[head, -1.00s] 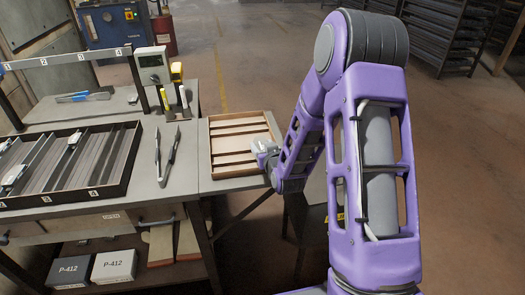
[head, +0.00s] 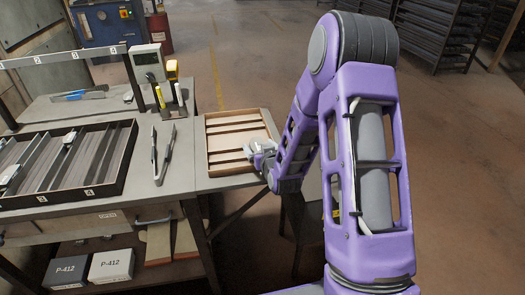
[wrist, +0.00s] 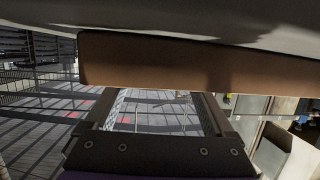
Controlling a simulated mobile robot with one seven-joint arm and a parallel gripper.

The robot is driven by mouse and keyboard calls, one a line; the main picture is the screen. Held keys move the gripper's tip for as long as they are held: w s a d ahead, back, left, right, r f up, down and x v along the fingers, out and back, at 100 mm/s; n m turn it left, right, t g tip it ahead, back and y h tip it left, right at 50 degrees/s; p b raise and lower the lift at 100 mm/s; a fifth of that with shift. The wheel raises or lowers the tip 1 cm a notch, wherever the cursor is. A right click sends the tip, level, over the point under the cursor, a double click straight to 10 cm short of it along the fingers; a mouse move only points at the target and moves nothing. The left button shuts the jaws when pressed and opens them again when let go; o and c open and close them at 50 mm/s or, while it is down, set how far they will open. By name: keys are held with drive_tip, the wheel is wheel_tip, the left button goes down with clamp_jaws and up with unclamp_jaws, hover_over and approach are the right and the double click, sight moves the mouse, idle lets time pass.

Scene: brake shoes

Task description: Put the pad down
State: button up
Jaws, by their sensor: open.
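My gripper (head: 262,158) is at the right edge of a shallow wooden tray (head: 208,150) with slats across it. It is small in the head view, and no pad can be made out there. In the wrist view my open gripper (wrist: 165,96) shows its two fingers spread apart, with floor visible between them. A broad brown strip (wrist: 190,62) runs across just beyond the fingertips. I cannot tell whether it is the pad or the tray's wall. A pale grey surface (wrist: 180,18) fills the top of that view.
A dark-rimmed bin (head: 122,165) with numbered slots holds several metal parts at left. Tongs (head: 163,155) lie between it and the tray. A grey display (head: 148,62) and markers stand behind. Two P-412 boxes (head: 112,265) sit on the lower shelf.

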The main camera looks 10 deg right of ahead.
drive_tip(key=v, duration=0.5)
drive_tip(key=p+v, duration=0.1)
drive_tip(key=v, duration=0.4)
drive_tip(key=shift+r, duration=0.25)
drive_tip(key=shift+s+d+p, duration=0.1)
drive_tip(key=shift+s+p, duration=0.75)
drive_tip(key=shift+s, duration=0.1)
